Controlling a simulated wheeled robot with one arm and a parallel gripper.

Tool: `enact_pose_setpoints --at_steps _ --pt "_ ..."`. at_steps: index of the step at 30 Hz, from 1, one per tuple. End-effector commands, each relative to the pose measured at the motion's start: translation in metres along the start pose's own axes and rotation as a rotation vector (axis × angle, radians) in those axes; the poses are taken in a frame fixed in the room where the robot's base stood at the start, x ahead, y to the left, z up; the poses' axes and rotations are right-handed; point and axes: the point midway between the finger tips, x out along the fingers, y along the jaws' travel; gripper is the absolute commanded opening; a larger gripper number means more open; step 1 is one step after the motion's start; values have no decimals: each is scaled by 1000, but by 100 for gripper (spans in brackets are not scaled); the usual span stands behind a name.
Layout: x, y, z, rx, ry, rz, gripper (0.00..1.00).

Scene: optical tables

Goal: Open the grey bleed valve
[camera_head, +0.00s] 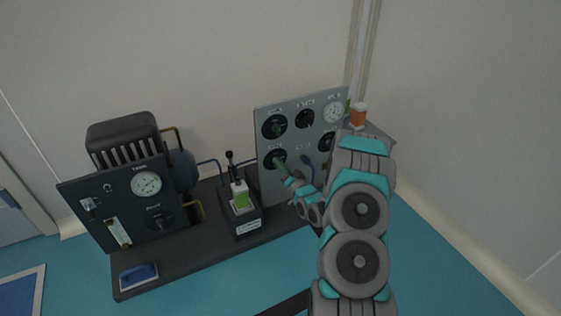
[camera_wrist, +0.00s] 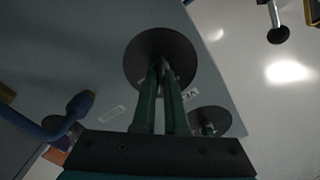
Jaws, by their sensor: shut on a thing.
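A grey upright panel (camera_head: 292,138) carries several round black dials with knobs and a white gauge (camera_head: 333,111). Its labels are too small to read, so I cannot tell by name which one is the bleed valve. My gripper (camera_head: 283,168) is at the lower left valve (camera_head: 275,158) of this panel. In the wrist view, the two green fingers (camera_wrist: 164,82) are close together at the middle of that valve's dark round disc (camera_wrist: 160,48). They are shut on its knob, which is mostly hidden between them. My arm hides the panel's lower right part.
A second dark panel (camera_head: 130,205) with a gauge stands at the left. A blue lever (camera_wrist: 72,117) and another dark disc (camera_wrist: 209,121) are close to my gripper.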

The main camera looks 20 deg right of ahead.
Motion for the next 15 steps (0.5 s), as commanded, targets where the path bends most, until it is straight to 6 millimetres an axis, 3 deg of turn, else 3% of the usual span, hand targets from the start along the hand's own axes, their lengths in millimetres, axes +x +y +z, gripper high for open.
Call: enact_pose_setpoints --at_steps 15 --pt "1 2 -1 485 4 -1 0"
